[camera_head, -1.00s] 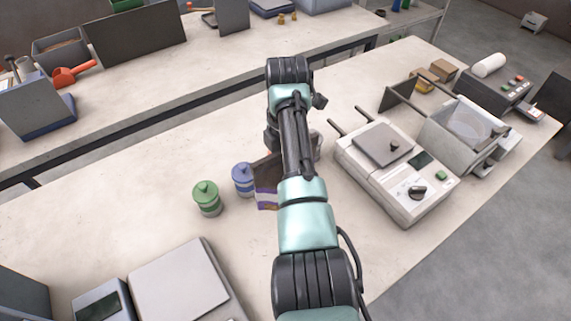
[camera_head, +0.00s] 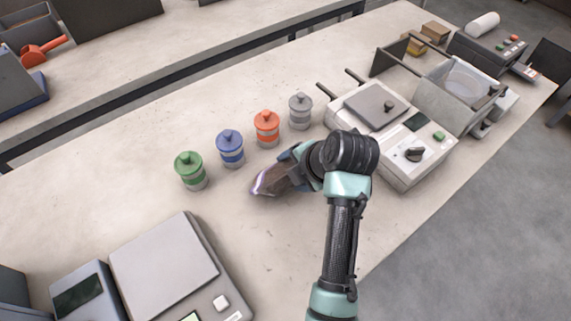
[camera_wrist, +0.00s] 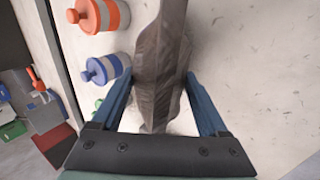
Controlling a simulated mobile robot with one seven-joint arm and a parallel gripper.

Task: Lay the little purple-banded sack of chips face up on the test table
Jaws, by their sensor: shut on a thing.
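The sack (camera_head: 272,181), brown-grey with a thin purplish edge showing, is held in my gripper (camera_head: 291,171) over the near pale bench (camera_head: 120,218). In the wrist view, the crumpled sack (camera_wrist: 160,75) runs between the two blue fingers of my gripper (camera_wrist: 157,85), which are shut on it. The sack is seen nearly edge-on there, so its printed face is hidden. I cannot tell whether it touches the bench top. No label shows which bench is the test table.
Green (camera_head: 190,170), blue (camera_head: 230,148), orange (camera_head: 266,128) and grey (camera_head: 300,111) lidded canisters stand in a row behind the sack. A flat-topped scale (camera_head: 165,262) is at front left. A machine with a knob (camera_head: 395,160) stands at right. Bench space lies clear in front of the sack.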

